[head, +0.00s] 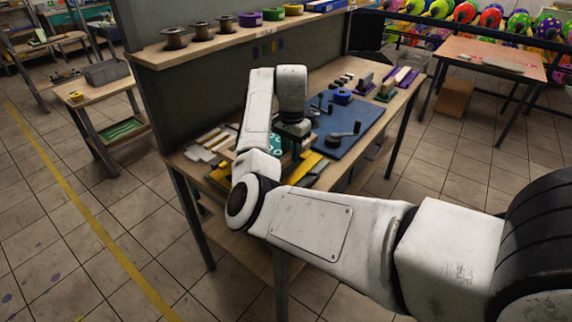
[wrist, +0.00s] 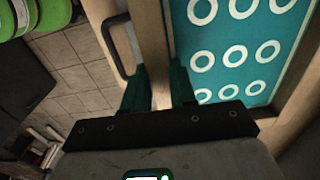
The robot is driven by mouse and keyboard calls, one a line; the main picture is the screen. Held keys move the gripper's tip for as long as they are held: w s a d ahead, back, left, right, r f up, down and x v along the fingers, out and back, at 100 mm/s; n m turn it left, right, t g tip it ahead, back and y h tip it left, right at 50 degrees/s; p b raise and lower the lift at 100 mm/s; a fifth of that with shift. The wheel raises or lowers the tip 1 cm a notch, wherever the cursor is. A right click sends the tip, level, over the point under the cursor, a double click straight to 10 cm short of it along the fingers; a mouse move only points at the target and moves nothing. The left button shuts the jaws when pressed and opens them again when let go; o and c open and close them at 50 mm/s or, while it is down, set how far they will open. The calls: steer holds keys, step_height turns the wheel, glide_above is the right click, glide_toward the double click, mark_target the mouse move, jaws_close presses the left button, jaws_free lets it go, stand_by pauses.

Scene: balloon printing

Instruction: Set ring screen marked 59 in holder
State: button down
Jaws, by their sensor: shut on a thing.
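The ring screen (wrist: 235,48) is a teal sheet with white rings in a pale wooden frame. In the wrist view it fills the upper right. My gripper (wrist: 158,88) has its two dark green fingers on either side of the frame's near bar and is shut on it. In the head view a small teal patch with white rings, part of the screen (head: 279,158), shows under my wrist at the bench. My arm hides most of it, and the fingertips too. No mark 59 can be read. I cannot make out the holder for certain.
A blue mat (head: 352,126) with black clamp-like parts lies on the workbench right of my wrist. Yellow and pale strips lie left and in front. A shelf (head: 235,32) with several spools overhangs the back. In the wrist view a black handle (wrist: 112,48) stands close left.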

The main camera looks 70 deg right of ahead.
mark_target(291, 177)
steer(key=shift+f+p, duration=0.4)
steer(key=shift+f, duration=2.45)
steer(key=shift+f, duration=0.55)
steer(key=c, duration=0.9)
jaws_free()
step_height(291, 177, up, 13)
steer(key=shift+r+b, duration=0.1)
steer(key=shift+b, duration=0.8)
